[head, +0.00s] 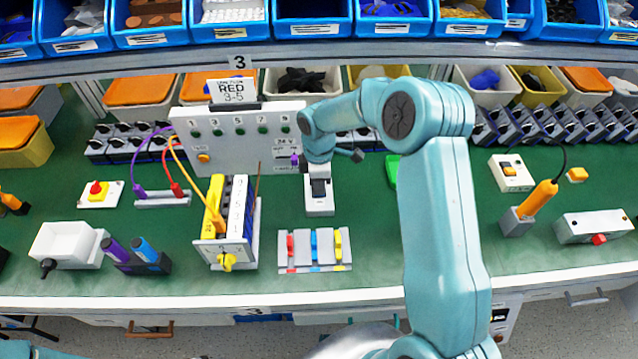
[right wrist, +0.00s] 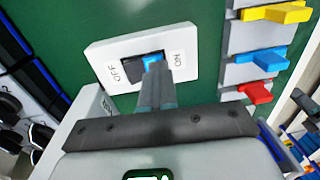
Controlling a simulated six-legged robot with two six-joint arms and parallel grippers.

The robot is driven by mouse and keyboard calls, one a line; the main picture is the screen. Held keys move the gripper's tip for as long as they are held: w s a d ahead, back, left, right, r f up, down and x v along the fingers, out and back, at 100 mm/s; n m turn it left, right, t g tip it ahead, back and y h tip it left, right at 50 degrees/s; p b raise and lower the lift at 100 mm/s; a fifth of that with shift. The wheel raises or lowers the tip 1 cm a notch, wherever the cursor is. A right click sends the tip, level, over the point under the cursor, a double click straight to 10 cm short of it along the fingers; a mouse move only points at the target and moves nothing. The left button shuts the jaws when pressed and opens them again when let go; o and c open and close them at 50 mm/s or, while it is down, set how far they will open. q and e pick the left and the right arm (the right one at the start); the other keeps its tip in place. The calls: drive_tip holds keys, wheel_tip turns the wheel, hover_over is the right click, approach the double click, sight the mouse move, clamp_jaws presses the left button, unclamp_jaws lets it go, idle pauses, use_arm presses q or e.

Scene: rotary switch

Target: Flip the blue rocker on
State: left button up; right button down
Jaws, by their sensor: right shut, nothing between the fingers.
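The rocker switch is a white plate (head: 319,208) on the green bench, mostly covered from above by my right arm in the head view. In the right wrist view its plate (right wrist: 101,60) is marked OFF on the left and ON on the right. Between the marks sits the rocker (right wrist: 151,61), blue toward ON with a dark area toward OFF. My right gripper (head: 319,190) is shut and empty, pointing down at the switch. In the right wrist view its fingertips (right wrist: 156,68) overlap the blue part; whether they touch is unclear. My left gripper is out of view.
A grey block with red, blue and yellow levers (head: 314,252) lies just in front of the switch. A yellow, white and blue breaker unit (head: 228,215) stands to the left. A white panel (head: 240,145) stands behind. Green bench to the right is partly clear.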

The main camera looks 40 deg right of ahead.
drive_tip(key=shift+w+d, duration=0.55)
drive_tip(key=shift+w, duration=0.25)
drive_tip(key=shift+s+r, duration=0.1)
drive_tip(key=shift+r+p, duration=0.1)
drive_tip(key=shift+p, duration=0.2)
